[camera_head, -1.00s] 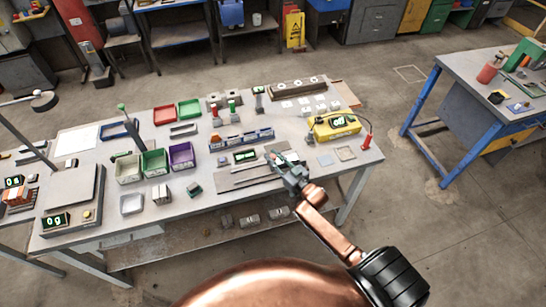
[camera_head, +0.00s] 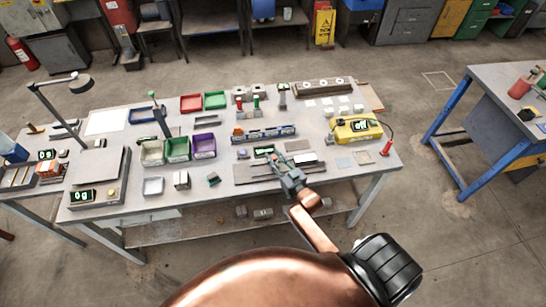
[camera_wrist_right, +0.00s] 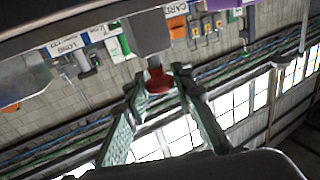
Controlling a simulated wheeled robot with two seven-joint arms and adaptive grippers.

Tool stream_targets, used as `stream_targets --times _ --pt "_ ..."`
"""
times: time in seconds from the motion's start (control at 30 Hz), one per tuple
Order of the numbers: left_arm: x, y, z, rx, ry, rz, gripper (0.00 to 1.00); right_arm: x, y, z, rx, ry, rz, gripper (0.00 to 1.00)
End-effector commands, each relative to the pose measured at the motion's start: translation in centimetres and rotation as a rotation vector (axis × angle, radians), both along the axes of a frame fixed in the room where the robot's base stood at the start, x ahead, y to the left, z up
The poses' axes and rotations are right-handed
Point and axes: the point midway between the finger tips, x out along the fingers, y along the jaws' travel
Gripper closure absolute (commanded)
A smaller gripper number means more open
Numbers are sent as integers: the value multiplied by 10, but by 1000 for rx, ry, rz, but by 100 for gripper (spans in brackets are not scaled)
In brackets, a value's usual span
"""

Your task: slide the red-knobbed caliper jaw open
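The caliper (camera_head: 252,172) lies along the front of the workbench, a long grey bar on a dark base. My right gripper (camera_head: 279,160) reaches over it from the front, near the small green display. In the right wrist view the red knob (camera_wrist_right: 158,80) sits on a grey block, the jaw (camera_wrist_right: 148,38). The two green-grey fingers of the right gripper (camera_wrist_right: 160,83) stand one on each side of the knob, and it fills nearly all of the space between their tips. In the head view the gripper hides the knob. My left gripper is not in view.
Behind the caliper stand a blue rack (camera_head: 262,134) and red and green trays (camera_head: 190,103). A yellow device (camera_head: 357,130) is to the right. Purple, green and white bins (camera_head: 204,146) and a scale (camera_head: 98,166) are to the left. The bench's front edge is close to my arm.

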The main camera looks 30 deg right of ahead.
Motion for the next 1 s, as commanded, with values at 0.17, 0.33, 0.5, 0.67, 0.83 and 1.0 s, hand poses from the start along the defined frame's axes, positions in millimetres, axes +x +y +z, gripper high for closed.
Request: stream_targets --times 0.17,0.33,0.5,0.67,0.83,1.0 --pt "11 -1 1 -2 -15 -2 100 1 1 0 0 1 2 63" --pt "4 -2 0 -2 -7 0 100 1 1 0 0 1 2 61" --pt "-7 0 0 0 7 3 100 -2 1 -1 0 2 2 61" --pt "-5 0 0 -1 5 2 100 -22 1 -2 0 4 2 61" --pt "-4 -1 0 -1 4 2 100 -58 0 -2 0 4 1 61" --pt "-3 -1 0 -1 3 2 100 -91 1 -1 0 4 2 61"
